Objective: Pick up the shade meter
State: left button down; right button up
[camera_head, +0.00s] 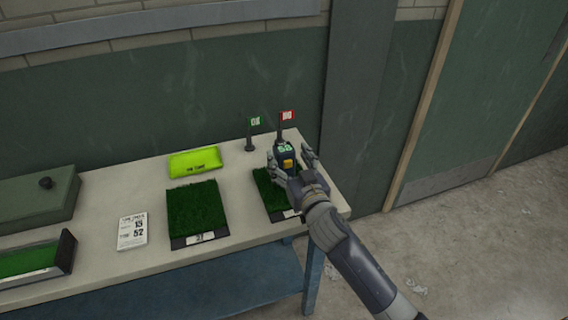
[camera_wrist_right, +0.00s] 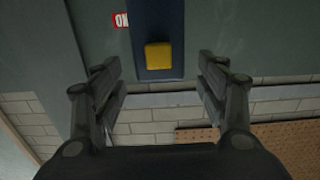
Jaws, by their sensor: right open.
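The shade meter (camera_head: 284,152) is a dark blue device with a lit green display and a yellow button. In the head view it stands over the right turf sample (camera_head: 262,190), near the table's right end. My right gripper (camera_head: 296,160) is open around the meter, with a finger on each side. In the right wrist view the meter (camera_wrist_right: 158,45) shows ahead, between the open fingers of my right gripper (camera_wrist_right: 160,75), with clear gaps on both sides. The meter's base is hidden by the gripper. My left gripper is not in view.
A green OK flag (camera_head: 254,122) and a red flag (camera_head: 287,115) stand behind the meter.

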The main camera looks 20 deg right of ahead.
jog(key=w, duration=0.4)
jog(key=shift+a+p, duration=0.1)
jog(key=shift+p, duration=0.25)
grip_shut()
